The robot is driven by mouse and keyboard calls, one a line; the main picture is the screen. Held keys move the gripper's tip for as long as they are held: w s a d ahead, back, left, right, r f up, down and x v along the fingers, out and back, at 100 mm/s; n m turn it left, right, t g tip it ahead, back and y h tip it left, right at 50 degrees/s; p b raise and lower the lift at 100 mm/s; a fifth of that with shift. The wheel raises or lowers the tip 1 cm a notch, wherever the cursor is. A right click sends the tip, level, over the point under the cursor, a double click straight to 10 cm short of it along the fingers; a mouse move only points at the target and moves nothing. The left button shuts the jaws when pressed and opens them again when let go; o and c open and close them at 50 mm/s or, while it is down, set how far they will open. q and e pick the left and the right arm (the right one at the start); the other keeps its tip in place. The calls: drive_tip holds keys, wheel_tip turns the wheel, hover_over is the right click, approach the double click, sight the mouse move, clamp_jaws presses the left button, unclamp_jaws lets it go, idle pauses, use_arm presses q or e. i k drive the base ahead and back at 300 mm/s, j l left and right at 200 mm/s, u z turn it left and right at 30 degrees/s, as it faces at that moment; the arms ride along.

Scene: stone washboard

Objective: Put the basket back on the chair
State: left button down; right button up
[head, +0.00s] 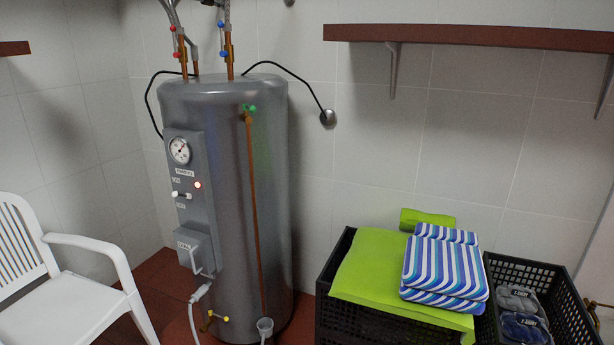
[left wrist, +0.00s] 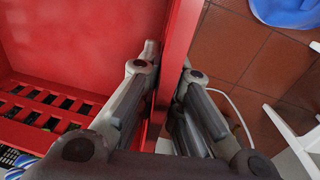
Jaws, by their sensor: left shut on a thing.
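In the left wrist view, a red basket (left wrist: 120,32) with a slatted part low on its inside fills the left and middle. My left gripper (left wrist: 171,62) is shut on its wall, one finger on each side. The basket does not show in the head view, so its full shape and height are hidden. A white plastic chair (head: 75,295) with an empty visible seat stands at the left of the head view, partly cut off. White legs at the right of the left wrist view may be the chair's. My right gripper is in neither view.
A grey water heater (head: 235,190) with pipes stands beside the chair. Black crates (head: 335,318) with a green cloth (head: 365,275) and striped towels (head: 445,270) are at the right. A blue item (left wrist: 287,10) is near the tiled floor (left wrist: 235,45). A brown shelf (head: 480,38) is on the wall.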

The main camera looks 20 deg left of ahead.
sight(55, 317)
drive_tip(key=i+j+u, duration=0.15)
drive_tip(key=i+u, duration=0.7)
drive_tip(key=u, duration=0.15)
drive_tip(key=i+l+u, duration=0.15)
drive_tip(key=i+u, duration=0.35)
